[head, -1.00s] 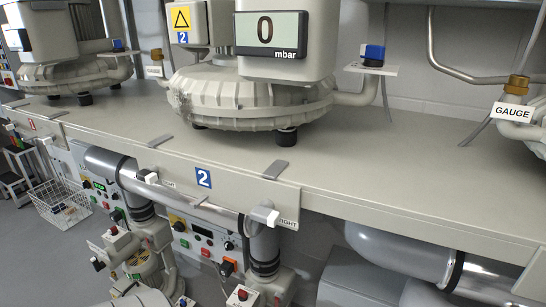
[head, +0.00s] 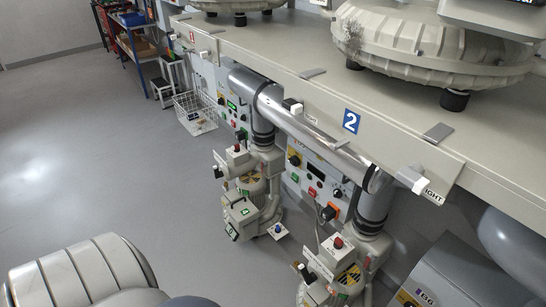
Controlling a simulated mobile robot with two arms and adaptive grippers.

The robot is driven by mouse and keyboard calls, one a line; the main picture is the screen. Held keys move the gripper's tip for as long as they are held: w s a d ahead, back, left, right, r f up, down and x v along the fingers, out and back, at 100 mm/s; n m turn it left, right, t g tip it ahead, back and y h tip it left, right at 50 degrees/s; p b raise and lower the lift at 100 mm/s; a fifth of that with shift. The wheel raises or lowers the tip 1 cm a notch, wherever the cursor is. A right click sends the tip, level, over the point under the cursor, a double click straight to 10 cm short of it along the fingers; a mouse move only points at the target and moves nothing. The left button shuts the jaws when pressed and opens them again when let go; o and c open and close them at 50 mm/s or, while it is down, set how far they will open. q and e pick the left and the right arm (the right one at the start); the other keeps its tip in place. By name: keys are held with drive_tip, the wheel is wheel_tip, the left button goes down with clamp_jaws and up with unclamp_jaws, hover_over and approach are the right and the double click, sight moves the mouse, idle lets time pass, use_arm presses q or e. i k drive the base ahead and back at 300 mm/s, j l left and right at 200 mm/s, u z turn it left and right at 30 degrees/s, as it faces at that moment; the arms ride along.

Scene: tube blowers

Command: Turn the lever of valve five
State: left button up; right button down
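I cannot make out any valve marked five. Two small white-ended handles stick out from the bench front at station 2: a left one (head: 292,105) and a right one (head: 410,180), whose label is partly readable as "RIGHT". A blue "2" sign (head: 351,121) sits between them. Neither of my grippers is in view.
The long grey bench (head: 300,50) runs from upper left to lower right, with a blower (head: 430,50) on it. Pumps with red buttons (head: 245,185) and control panels (head: 315,175) stand below. A wire basket (head: 195,113) is farther back. Grey floor (head: 100,150) at left is open.

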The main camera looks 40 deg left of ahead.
sight(309, 279)
drive_tip(key=u, duration=0.9)
